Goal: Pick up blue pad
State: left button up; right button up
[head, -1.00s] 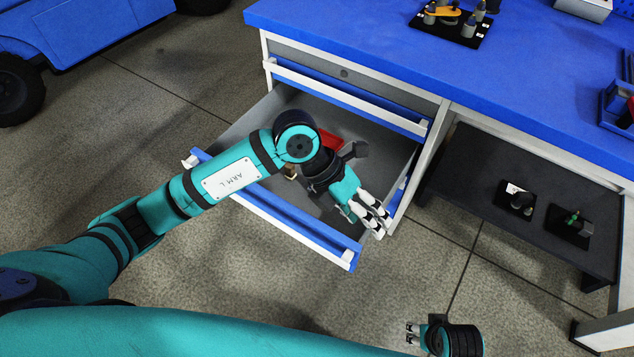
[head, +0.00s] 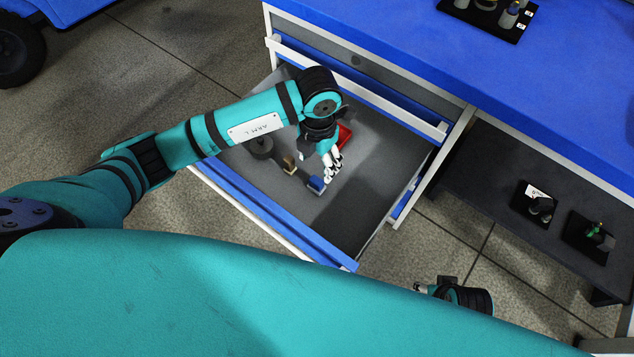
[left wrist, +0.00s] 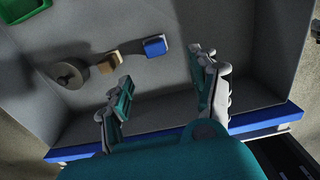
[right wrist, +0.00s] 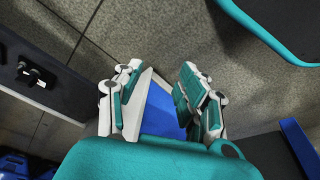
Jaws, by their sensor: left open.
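The blue pad (head: 316,185) is a small blue block on the floor of the open drawer (head: 365,215). It also shows in the left wrist view (left wrist: 155,47), just beyond the gap between my left fingertips. My left gripper (head: 333,171) is in the drawer area, open and empty, close beside the pad in the head view. In the left wrist view its fingers (left wrist: 162,78) are spread apart, and I see no contact with the pad. My right gripper (head: 424,288) is outside the drawer, low at the right. In the right wrist view its fingers (right wrist: 155,88) are apart with nothing between them.
A tan block (left wrist: 110,61) and a round grey weight (left wrist: 70,75) sit in the drawer near the pad. A red bin (head: 345,136) is behind my left gripper, and a green bin (left wrist: 22,8) shows at the wrist view's corner. The drawer's right part is clear.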

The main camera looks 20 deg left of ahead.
pick_arm(q)
send_over(317, 179)
jog(key=s, duration=0.1)
jog(key=f, duration=0.5)
jog(key=shift+d+b, duration=0.25)
jog(key=shift+b, duration=0.15)
jog(key=f, duration=0.1)
jog(key=f+b, duration=0.1)
jog(key=f, duration=0.3)
jog(key=shift+w+a+f, duration=0.15)
jog(key=shift+w+a, duration=0.15)
jog(key=shift+f, duration=0.25)
pick_arm(e)
notch_tip(317, 179, up, 9)
jog(key=shift+s+d, duration=0.15)
jog(key=shift+s, duration=0.25)
pick_arm(q)
jog(key=shift+c, duration=0.2)
pick_arm(e)
jog(key=shift+f, duration=0.1)
pick_arm(q)
jog(key=c, duration=1.2)
jog(key=shift+r, duration=0.1)
